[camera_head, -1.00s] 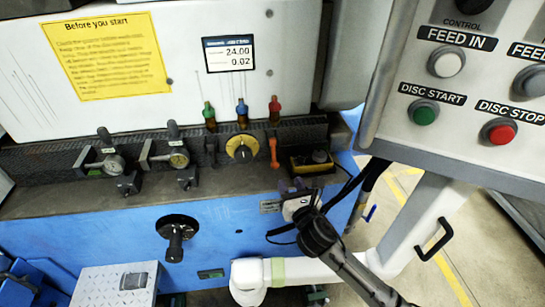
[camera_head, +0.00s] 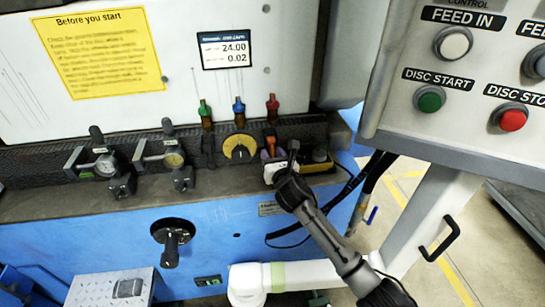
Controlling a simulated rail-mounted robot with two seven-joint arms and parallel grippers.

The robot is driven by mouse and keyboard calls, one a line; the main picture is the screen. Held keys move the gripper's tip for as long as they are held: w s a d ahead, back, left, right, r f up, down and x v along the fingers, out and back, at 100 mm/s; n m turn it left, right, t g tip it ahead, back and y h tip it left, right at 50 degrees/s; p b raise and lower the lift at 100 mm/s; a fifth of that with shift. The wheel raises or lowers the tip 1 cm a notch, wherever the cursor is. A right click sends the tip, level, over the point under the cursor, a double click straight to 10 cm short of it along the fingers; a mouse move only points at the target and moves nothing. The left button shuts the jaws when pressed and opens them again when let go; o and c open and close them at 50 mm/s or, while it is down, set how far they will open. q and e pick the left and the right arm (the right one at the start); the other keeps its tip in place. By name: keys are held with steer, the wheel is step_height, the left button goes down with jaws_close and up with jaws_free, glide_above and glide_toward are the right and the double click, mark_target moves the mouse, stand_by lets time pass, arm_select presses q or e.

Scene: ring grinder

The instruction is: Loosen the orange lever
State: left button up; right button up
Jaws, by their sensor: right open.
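The orange lever (camera_head: 271,144) stands upright on the dark panel strip, just right of a yellow-faced dial (camera_head: 240,148). Its lower part is hidden behind my right gripper (camera_head: 279,155). The right gripper is open, with its small fingers pointing up toward the panel. It overlaps the lever's lower end in the picture. I cannot tell if it touches the lever. My left gripper is not in view.
A black and yellow box (camera_head: 318,161) with a dark knob sits close right of the gripper. Two gauge clamps (camera_head: 175,161) stand to the left. A control box with buttons (camera_head: 429,98) hangs at the right. Green, blue and red-topped fittings (camera_head: 239,112) rise above the lever.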

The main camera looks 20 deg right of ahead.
steer(key=shift+c, duration=0.3)
jaws_close()
stand_by(0.3)
